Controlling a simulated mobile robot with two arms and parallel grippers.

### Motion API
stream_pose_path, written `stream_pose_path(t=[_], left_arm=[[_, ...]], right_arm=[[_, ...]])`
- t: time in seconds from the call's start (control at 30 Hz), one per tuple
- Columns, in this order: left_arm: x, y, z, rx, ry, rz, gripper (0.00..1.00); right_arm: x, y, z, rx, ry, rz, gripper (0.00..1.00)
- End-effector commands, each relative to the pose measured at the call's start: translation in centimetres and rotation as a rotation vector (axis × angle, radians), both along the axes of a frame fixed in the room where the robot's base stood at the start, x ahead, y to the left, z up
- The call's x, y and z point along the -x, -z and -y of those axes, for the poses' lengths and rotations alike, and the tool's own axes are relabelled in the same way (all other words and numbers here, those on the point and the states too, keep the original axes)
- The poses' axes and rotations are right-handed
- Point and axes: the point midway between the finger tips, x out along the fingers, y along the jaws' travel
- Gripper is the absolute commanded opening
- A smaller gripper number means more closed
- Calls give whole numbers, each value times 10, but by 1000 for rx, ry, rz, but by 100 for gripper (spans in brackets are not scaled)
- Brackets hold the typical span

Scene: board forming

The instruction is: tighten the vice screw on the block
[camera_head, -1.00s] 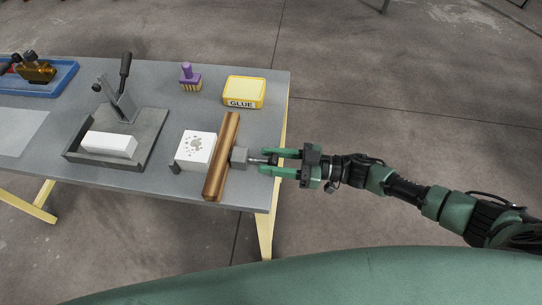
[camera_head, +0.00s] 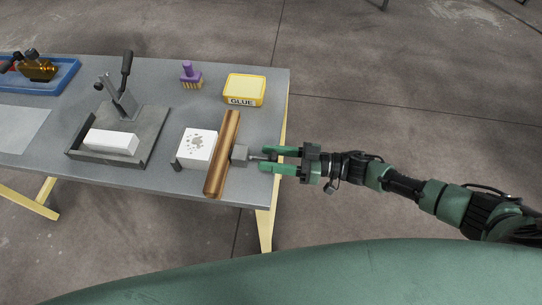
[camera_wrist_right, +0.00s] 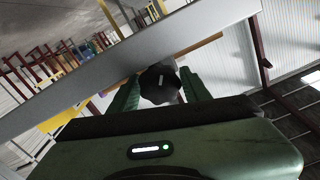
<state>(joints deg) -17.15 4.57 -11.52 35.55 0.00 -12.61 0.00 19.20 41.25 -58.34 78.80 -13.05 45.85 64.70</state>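The white block (camera_head: 198,147) with grey spots lies on the bench, a long copper-brown bar (camera_head: 222,155) along its right side. Right of the bar is a small grey block (camera_head: 239,153), from which the thin vice screw (camera_head: 256,157) sticks out over the bench edge. My right gripper (camera_head: 272,160) is at the screw's outer end, its two green fingers on either side of it. In the right wrist view a dark knob (camera_wrist_right: 160,83) fills most of the gap between the fingers; whether they touch it is unclear. My left gripper is not in view.
A grey press tray (camera_head: 150,150) with a white bar (camera_head: 111,142) stands to the left. A yellow glue box (camera_head: 245,88) and a purple-handled brush (camera_head: 189,75) lie farther back. A blue tray (camera_head: 60,82) is at far left. Right of the bench is open floor.

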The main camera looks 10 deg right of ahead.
Motion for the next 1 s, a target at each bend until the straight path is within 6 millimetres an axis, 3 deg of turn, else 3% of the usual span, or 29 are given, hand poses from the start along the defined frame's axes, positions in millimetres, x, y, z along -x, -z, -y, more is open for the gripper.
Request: stream_pose_path(t=[0.37, 0.7, 1.0], left_arm=[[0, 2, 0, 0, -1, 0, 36], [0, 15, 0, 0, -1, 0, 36], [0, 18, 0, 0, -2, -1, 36]], right_arm=[[2, 1, 5, 2, 1, 1, 49], [18, 3, 57, 4, 2, 0, 49], [24, 0, 75, -1, 0, 1, 49]])
